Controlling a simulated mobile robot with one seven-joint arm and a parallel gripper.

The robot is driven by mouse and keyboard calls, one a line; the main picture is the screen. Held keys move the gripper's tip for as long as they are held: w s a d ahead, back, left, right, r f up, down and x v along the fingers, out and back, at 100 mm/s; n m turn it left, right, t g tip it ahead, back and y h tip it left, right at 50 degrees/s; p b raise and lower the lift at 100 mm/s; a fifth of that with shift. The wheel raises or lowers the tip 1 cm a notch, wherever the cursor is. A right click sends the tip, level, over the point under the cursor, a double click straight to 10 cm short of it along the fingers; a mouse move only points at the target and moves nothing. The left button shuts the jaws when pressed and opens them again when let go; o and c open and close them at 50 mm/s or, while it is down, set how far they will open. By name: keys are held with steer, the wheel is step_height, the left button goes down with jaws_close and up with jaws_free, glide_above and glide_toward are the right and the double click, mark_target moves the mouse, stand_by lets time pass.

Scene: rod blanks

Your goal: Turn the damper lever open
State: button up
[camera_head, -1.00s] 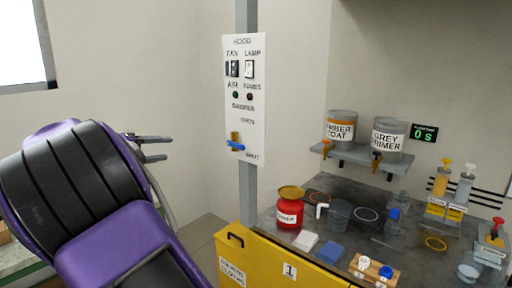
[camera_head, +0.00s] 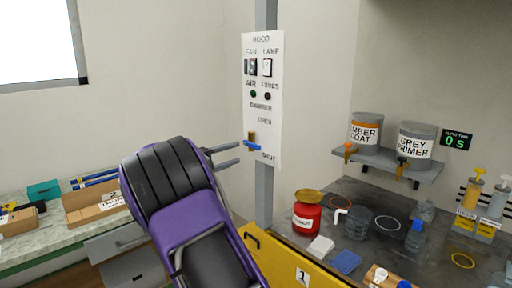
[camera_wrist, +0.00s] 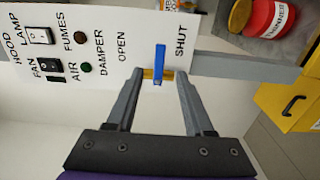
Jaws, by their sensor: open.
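The damper lever (camera_head: 251,147) has a blue handle on a brass-coloured mount, low on the white hood panel (camera_head: 276,100). Its handle lies roughly level, just above the SHUT label and well below OPEN. In the wrist view the blue lever (camera_wrist: 159,62) shows between my fingertips, closer to SHUT than to OPEN. My gripper (camera_head: 239,152) comes from the left with its fingers pointing at the lever. In the wrist view my gripper (camera_wrist: 159,74) is open, with one finger each side of the lever and gaps between. Contact cannot be seen.
Above the lever the panel carries the fan switch (camera_head: 251,67), the lamp switch (camera_head: 267,67) and two indicators. The panel hangs on a grey post (camera_head: 264,205). A red pot (camera_head: 307,216) stands on the bench at right. A side bench (camera_head: 60,232) with boxes lies left.

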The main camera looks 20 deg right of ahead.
mark_target(255, 147)
steer(key=x, duration=1)
jaws_close()
stand_by(1.2)
